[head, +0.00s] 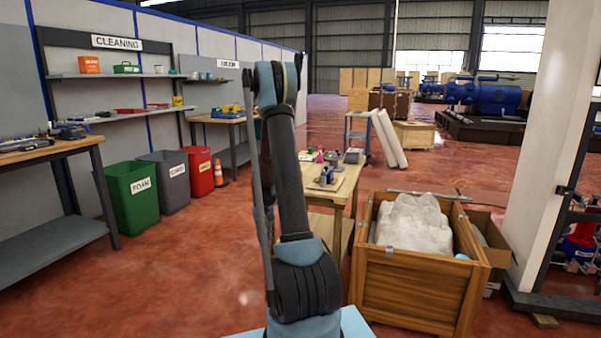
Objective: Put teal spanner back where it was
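My arm rises through the middle of the head view, and its upper joint bends away from me. My gripper is not visible; it seems hidden behind the arm links. I cannot make out a teal spanner in this view. A wooden worktable (345,191) stands just right of my arm. Several small items, including a grey block (352,156) and a pink-topped item (320,156), stand on it. They are too small to name surely, and part of the table is hidden behind my arm.
A wooden crate (410,290) with a pale wrapped load stands at front right, beside a cardboard box (495,250). Green (130,205), grey (165,190) and red (199,175) bins line the left wall near an orange cone (218,173). A workbench (60,150) stands at left. Red floor between is clear.

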